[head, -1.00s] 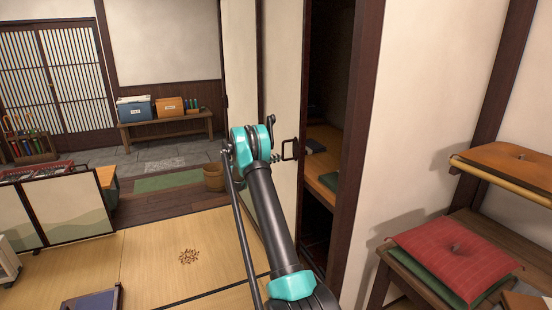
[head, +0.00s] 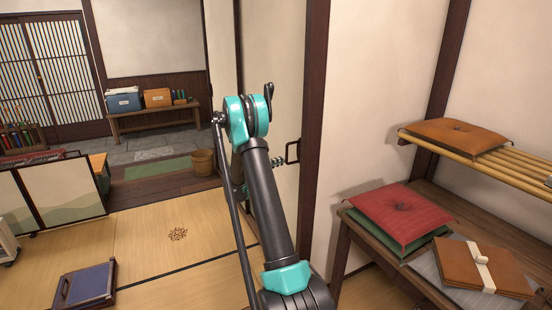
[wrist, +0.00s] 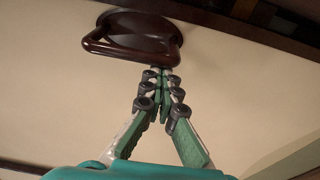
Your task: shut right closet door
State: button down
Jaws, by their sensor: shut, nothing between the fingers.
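The right closet door (head: 278,70) is a pale cream panel. Its right edge meets the dark wooden post (head: 316,110), and no dark opening shows between them. Its dark handle (head: 292,152) sits near that edge. The handle also shows large at the top of the wrist view (wrist: 132,42), over the cream panel. My gripper (head: 280,162) is beside the handle, on its left in the head view. In the wrist view my gripper (wrist: 163,72) has its green fingers closed together at the tips, empty. The tips are at the handle's lower edge; I cannot tell whether they touch it.
A wooden table (head: 465,215) at right holds a red cushion (head: 402,208) on a green one, and brown folders (head: 478,268). A slatted shelf (head: 500,160) is above it. A blue-topped item (head: 88,285) lies on the tatami (head: 150,255) at left, mostly clear.

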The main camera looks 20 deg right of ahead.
jog(key=shift+s+d, duration=0.1)
jog(key=shift+s, duration=1.8)
jog(key=shift+s, duration=0.1)
jog(key=w, duration=0.5)
jog(key=s+a, duration=0.2)
jog(key=a, duration=0.7)
jog(key=shift+a, duration=0.15)
jog(key=s+a+f+y, duration=0.2)
jog(key=s+a+y, duration=0.4)
jog(key=s, duration=0.6)
jog(key=s+a+f+m+y, duration=0.1)
jog(key=s+a+y, duration=0.5)
jog(key=s, duration=0.7)
jog(key=s+a+f+m+t+y, duration=0.1)
jog(key=s+a+f+y, duration=0.2)
jog(key=s, duration=1)
jog(key=a+y, duration=0.2)
jog(key=a, duration=0.3)
jog(key=shift+s+f+y, duration=0.2)
jog(key=shift+f+y, duration=0.2)
